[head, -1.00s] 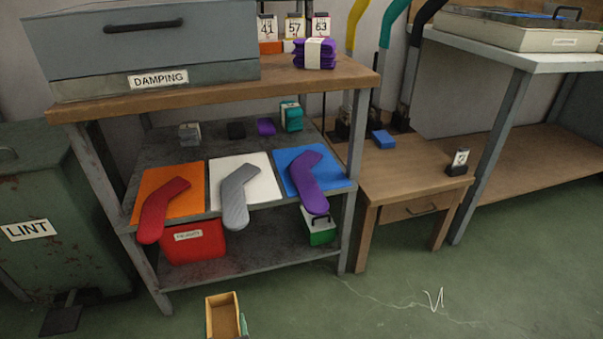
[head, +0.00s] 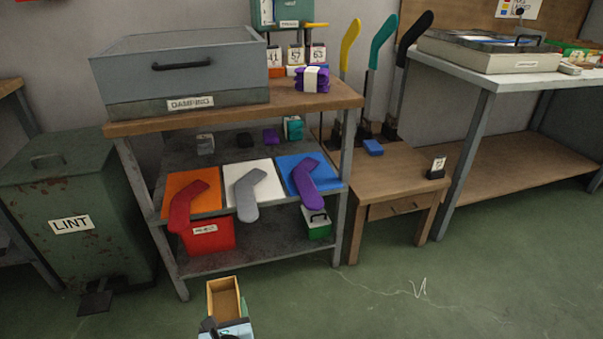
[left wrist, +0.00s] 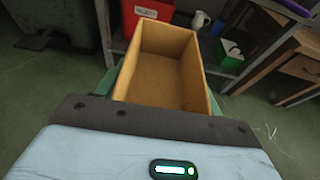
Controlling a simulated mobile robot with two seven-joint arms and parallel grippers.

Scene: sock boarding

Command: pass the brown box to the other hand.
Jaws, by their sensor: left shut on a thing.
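The brown box (head: 223,298) is an open, empty, tan tray-like box at the bottom of the head view, held above the green floor. My left gripper (head: 226,325) is at its near end and is shut on it. In the left wrist view the box (left wrist: 165,70) stretches away from the gripper, with its bare inside showing. The fingertips are mostly hidden by the box and the gripper body. My right gripper is in neither view.
A shelf bench (head: 235,108) stands ahead, with red, grey and purple socks on coloured boards. A green LINT bin (head: 70,190) stands left. A small wooden table (head: 400,185) is to the right. The floor (head: 340,300) right of the box is clear.

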